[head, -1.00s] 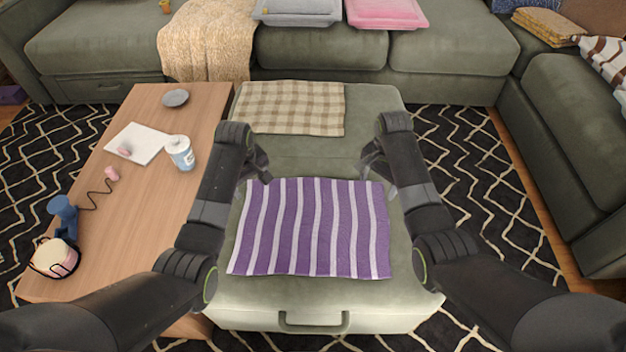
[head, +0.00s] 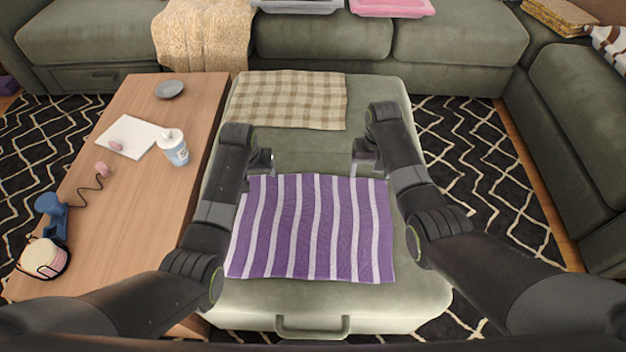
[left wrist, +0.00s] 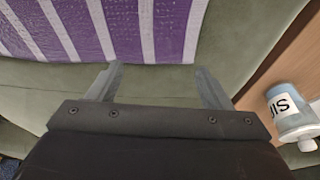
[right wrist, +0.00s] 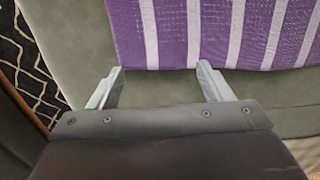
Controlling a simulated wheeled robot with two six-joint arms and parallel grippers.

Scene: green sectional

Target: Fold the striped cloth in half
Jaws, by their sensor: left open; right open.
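The striped cloth (head: 312,230), purple with white stripes, lies flat and spread out on the green ottoman (head: 375,303). My left gripper (head: 262,168) is open and empty near the cloth's far left corner. In the left wrist view its fingers (left wrist: 158,70) point at the cloth's far edge (left wrist: 120,30). My right gripper (head: 364,166) is open and empty near the far right corner. In the right wrist view its fingers (right wrist: 160,72) are at the cloth's far edge (right wrist: 210,35), one beside the corner. Whether either gripper touches the cloth cannot be told.
A beige checkered cloth (head: 288,98) lies on the ottoman's far part. A wooden table (head: 120,215) on the left holds a white-and-blue bottle (head: 174,150), a notepad (head: 130,137), a grey dish (head: 169,89) and a blue dumbbell-like item (head: 50,210). A green sofa (head: 320,45) stands behind.

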